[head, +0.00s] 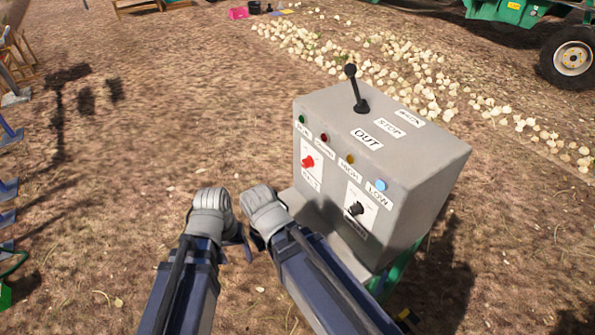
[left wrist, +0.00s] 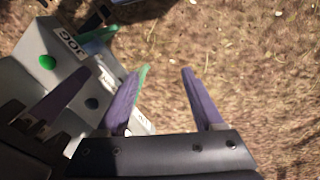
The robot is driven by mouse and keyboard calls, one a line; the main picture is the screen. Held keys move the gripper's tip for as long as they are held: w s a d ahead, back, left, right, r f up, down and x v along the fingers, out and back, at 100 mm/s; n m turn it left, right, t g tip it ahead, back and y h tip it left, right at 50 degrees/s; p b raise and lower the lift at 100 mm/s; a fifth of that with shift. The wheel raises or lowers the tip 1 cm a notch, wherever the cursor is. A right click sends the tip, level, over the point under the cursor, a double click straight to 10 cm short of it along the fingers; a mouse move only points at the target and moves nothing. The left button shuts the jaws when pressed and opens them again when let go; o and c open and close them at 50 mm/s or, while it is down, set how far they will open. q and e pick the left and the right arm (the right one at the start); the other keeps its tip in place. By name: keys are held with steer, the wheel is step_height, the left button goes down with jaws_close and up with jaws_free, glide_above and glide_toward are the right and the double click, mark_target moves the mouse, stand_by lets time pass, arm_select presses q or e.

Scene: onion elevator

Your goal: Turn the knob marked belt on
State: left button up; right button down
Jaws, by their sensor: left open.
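The grey control box (head: 400,165) stands right of centre in the head view. A red knob (head: 308,161) sits on a white plate on its front face, with a label below that seems to read BELT. My left gripper (head: 241,246) is left of the box, apart from the knob. In the left wrist view its two purple fingers (left wrist: 165,90) stand apart with only ground between them. My right arm's grey wrist (head: 265,210) is close beside it, at the box's lower left. The right gripper's fingers are not clear. The red knob cannot be made out in the left wrist view.
The box also carries a black knob (head: 356,208), coloured buttons and a black lever (head: 355,88) on top. A green button (left wrist: 47,62) shows in the left wrist view. Onions (head: 400,65) lie behind the box. The ground to the left is mostly free.

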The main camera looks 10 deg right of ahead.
arm_select(q)
steer(key=w+d+f+n+h+b, duration=0.2)
steer(key=w+f+n+b, duration=0.1)
steer(key=f+b, duration=0.4)
steer(key=n+t+h+b, duration=0.55)
steer(key=n+h, duration=0.85)
steer(key=n, duration=0.7)
glide_toward(303, 164)
steer(key=d+p, duration=0.1)
steer(key=d, duration=0.1)
steer(key=shift+t, duration=0.45)
steer(key=shift+x, duration=3.85)
arm_select(e)
step_height(303, 164, down, 14)
steer(key=shift+f, duration=0.2)
arm_select(q)
steer(key=shift+f, duration=0.1)
jaws_close()
